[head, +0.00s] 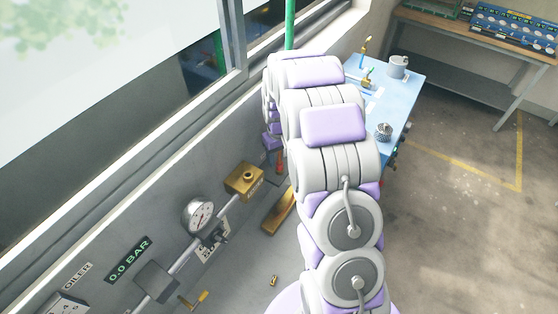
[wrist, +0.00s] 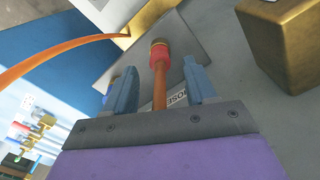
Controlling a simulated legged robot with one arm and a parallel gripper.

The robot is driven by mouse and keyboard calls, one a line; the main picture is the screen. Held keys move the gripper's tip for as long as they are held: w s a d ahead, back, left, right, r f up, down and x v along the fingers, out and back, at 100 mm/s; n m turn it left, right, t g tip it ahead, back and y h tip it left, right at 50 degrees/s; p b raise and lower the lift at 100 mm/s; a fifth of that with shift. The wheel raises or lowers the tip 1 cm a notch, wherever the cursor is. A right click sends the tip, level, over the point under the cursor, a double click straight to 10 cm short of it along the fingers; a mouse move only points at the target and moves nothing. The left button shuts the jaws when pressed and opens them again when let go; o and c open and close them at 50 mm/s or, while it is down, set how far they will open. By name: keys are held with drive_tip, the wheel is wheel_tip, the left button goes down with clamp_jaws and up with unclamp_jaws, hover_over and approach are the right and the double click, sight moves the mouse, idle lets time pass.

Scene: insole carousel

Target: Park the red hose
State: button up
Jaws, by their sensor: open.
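In the wrist view, a hose end with a red collar (wrist: 159,50) and an orange-brown stem stands between the two blue fingers of my gripper (wrist: 160,75). The fingers are open, one on each side of the stem, and I see no clear grip on it. An orange hose (wrist: 60,52) curves in from the left to a brass piece (wrist: 150,18); whether it joins the red-collared end cannot be told. A plate lettered "HOSE" (wrist: 178,99) shows partly behind the stem. In the head view, a small red part (head: 281,163) shows beside my arm, which hides the gripper.
A brass block (head: 245,181), a pressure gauge (head: 198,216) and a "0.0 BAR" display (head: 128,260) line the wall side at left. A blue table (head: 408,84) with a grey pot (head: 398,67) stands beyond my arm. Open floor (head: 450,220) lies at right.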

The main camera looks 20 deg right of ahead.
wheel_tip(320, 180, up, 15)
drive_tip(key=shift+f+b, duration=0.2)
drive_tip(key=shift+b, duration=0.15)
idle(0.4)
